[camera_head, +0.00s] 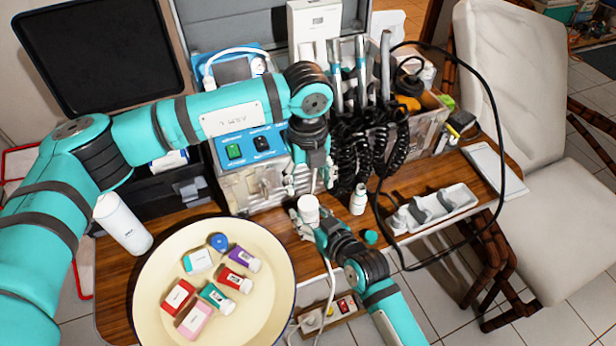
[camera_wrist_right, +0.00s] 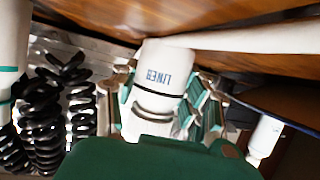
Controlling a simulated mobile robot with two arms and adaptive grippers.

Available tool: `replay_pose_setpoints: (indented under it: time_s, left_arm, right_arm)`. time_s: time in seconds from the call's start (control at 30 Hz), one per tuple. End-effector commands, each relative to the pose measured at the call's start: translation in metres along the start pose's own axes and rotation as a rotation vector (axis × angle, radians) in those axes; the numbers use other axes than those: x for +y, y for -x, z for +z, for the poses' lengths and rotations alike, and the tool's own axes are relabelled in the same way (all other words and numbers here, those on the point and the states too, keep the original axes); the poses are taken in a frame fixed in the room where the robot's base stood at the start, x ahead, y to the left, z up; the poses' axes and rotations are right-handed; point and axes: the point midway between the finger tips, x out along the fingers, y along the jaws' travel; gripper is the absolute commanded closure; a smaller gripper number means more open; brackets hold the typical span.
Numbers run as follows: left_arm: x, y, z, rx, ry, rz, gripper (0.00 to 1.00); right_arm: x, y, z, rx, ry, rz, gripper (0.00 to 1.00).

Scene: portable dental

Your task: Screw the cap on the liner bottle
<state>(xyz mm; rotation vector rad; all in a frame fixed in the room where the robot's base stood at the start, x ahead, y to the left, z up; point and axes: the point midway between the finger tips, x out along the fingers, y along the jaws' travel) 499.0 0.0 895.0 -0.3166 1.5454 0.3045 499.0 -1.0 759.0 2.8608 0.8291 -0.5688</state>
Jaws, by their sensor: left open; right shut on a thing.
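The liner bottle (camera_head: 308,205) is white and is held in my right gripper (camera_head: 309,222), which is shut around it just above the table. In the right wrist view the bottle (camera_wrist_right: 160,75) shows its LINER label upside down. My left gripper (camera_head: 311,182) points down directly above the bottle, with its fingers apart. I cannot tell whether it touches the bottle top.
A small white bottle (camera_head: 358,203) stands right of the grippers. A cream round tray (camera_head: 150,290) with several small boxes and bottles is at the left front. The dental unit (camera_head: 232,178) and black coiled hoses (camera_head: 378,150) are close behind. A white holder (camera_head: 440,207) lies right.

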Motion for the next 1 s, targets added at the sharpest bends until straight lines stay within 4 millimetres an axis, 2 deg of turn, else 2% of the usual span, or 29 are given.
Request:
replay_pose_setpoints:
  time_s: [0.27,0.7,1.0]
  left_arm:
    - [0.000,-0.004,0.000,0.001,-0.002,0.001,0.39]
    - [0.000,-0.065,0.000,0.002,-0.002,0.002,0.39]
    - [0.000,-0.081,0.000,0.000,-0.003,0.001,0.39]
  right_arm:
    - [0.000,0.000,0.001,-0.002,0.000,0.000,1.00]
    - [0.000,0.000,0.001,-0.002,0.000,0.000,1.00]
    - [0.000,0.000,0.001,-0.002,0.000,0.000,1.00]
